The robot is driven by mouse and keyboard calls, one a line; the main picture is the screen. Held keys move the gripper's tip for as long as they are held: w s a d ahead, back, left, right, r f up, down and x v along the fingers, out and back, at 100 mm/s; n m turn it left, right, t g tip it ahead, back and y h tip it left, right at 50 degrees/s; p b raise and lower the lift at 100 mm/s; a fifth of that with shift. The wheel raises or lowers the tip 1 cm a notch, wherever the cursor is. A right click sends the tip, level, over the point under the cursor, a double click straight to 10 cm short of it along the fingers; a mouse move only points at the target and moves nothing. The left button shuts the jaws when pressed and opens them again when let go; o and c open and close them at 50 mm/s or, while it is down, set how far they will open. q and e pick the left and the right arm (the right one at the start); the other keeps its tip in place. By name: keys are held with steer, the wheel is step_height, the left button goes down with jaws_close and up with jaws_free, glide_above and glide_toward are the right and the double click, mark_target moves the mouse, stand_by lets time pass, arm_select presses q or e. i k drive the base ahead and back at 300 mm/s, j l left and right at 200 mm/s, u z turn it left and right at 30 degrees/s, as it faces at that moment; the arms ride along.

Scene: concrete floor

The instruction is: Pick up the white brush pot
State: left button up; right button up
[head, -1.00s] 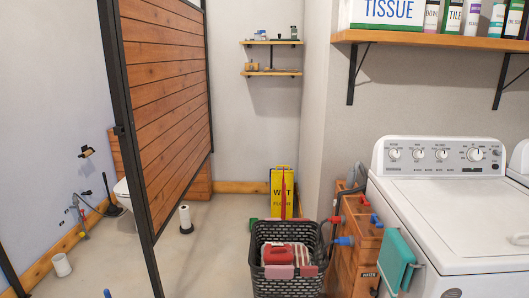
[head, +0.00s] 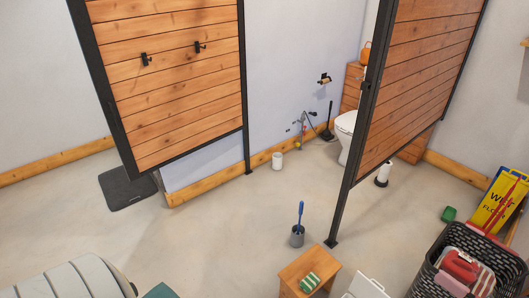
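The white brush pot (head: 277,161) stands upright on the concrete floor in the head view, left of the toilet and close to the base of the pale wall. It is a small plain white cylinder, and nothing covers it. Neither of my grippers shows in the head view.
A grey pot with a blue-handled brush (head: 297,237) stands nearer, by the partition post (head: 333,242). A wooden stool (head: 307,274) bears a green sponge. A black basket (head: 470,262) and yellow wet-floor sign (head: 499,199) are at right. Open floor lies left of centre.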

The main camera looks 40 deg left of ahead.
mark_target(277, 161)
steer(key=u, duration=1.15)
